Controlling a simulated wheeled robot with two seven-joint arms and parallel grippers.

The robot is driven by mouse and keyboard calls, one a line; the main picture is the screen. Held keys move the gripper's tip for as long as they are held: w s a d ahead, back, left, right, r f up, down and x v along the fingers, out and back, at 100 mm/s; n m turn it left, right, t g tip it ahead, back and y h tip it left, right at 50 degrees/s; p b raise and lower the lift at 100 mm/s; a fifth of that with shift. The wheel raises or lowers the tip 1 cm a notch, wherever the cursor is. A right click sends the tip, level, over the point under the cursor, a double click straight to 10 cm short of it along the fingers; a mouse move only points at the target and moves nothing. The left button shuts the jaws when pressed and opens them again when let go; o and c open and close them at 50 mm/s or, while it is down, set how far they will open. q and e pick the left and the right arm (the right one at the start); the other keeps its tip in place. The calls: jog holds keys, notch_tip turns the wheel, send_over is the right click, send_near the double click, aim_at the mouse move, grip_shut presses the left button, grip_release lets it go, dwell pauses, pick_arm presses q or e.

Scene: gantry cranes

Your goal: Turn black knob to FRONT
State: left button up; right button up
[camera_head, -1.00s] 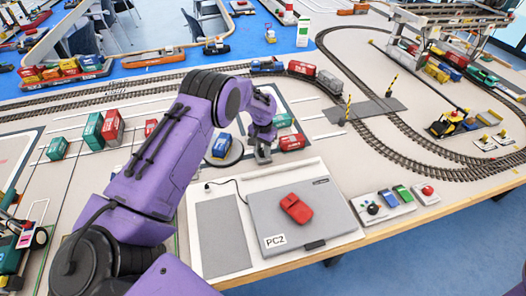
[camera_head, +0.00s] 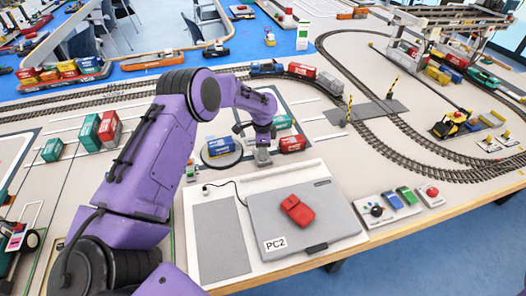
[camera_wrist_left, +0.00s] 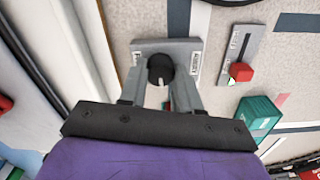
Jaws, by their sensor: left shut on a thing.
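The black knob (camera_wrist_left: 160,70) sits on a small grey plate (camera_wrist_left: 185,47) in the left wrist view. The plate carries white labels on its left and right ends, too small to read. A pale mark shows on the knob's lower side. My left gripper (camera_wrist_left: 161,88) is shut on the knob, one finger on each side. In the head view my left gripper (camera_head: 263,148) points down at the plate (camera_head: 263,158), just beyond the laptop board; the knob is hidden there. My right gripper is not in view.
A slider with a red handle (camera_wrist_left: 240,73) and a teal container (camera_wrist_left: 258,115) lie right of the knob in the wrist view. In the head view, a blue container (camera_head: 221,146) and a red one (camera_head: 293,143) flank the gripper. The laptop (camera_head: 262,215) is nearer.

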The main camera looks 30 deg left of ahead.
pick_arm(q)
jog(key=m, duration=0.4)
jog(key=shift+b, duration=0.4)
jog(key=m+b, duration=0.1)
jog(key=m, duration=0.5)
jog(key=shift+a+r, duration=0.1)
jog(key=m, duration=0.4)
jog(key=shift+b, duration=0.35)
jog(key=m, duration=0.4)
jog(key=shift+m+b, duration=0.3)
jog(key=o, duration=1.1)
jog(key=shift+c, duration=0.2)
